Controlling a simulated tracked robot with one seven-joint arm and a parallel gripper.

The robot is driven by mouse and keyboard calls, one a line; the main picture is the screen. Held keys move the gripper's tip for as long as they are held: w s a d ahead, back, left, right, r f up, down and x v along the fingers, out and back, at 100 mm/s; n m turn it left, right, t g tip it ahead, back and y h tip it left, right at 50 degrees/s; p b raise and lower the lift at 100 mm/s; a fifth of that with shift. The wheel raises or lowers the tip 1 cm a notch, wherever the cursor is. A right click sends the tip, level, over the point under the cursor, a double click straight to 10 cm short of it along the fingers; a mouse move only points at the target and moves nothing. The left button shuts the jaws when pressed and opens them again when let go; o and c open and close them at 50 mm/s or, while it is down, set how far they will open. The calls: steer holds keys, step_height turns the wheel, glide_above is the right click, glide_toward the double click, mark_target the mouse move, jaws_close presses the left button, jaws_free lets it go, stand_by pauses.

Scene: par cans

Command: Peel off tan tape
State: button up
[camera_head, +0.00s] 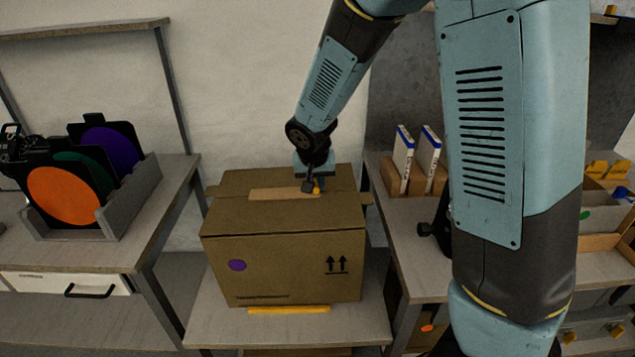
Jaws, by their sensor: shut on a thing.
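A closed brown cardboard box (285,250) stands on a low table in the middle of the view. A strip of tan tape (272,194) lies along the top of the box, across the middle. My gripper (313,188) is at the right end of the tape, low over the box top, and is shut on the tape's end. The fingers are small and dark here, so the exact grip is hard to see. The left part of the tape lies flat on the box.
The low table (203,325) has a yellow strip (288,310) in front of the box. At left, a grey rack (130,205) holds coloured discs on a bench. At right, two white boxes (427,150) stand in a wooden holder on a shelf unit. My arm covers much of the right side.

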jaws_close()
step_height(320, 180, up, 7)
steer(key=shift+r, duration=0.1)
stand_by(0.6)
steer(key=shift+f, duration=3.6)
steer(key=o, duration=0.7)
jaws_free()
steer(key=shift+r, duration=0.1)
